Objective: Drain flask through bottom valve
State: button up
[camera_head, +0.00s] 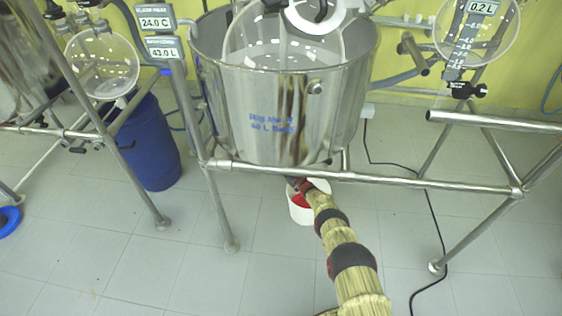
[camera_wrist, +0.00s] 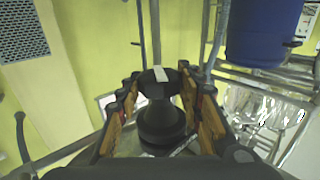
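The glass flask (camera_head: 285,45) sits inside a large steel bath vessel (camera_head: 220,110) in the head view. Its bottom outlet is hidden behind the vessel wall. A black valve knob (camera_wrist: 160,115) with a white stripe shows in the wrist view, between the two orange-padded fingers of my gripper (camera_wrist: 160,82). The fingers stand on both sides of the knob, close to it; I cannot tell whether they press on it. In the head view my gripper (camera_head: 301,184) is under the vessel, at the frame bar. A white container with red inside (camera_head: 299,214) stands beneath it.
A steel frame bar (camera_head: 430,183) runs across below the vessel, with legs on both sides. A blue barrel (camera_head: 150,145) stands at left. Round glass flasks hang at left (camera_head: 100,65) and right (camera_head: 475,30). A black cable lies on the tiles at right. The front floor is clear.

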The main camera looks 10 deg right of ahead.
jog(key=o, duration=0.5)
jog(key=shift+c, duration=0.2)
jog(key=v, duration=1.2)
jog(key=shift+c, duration=0.3)
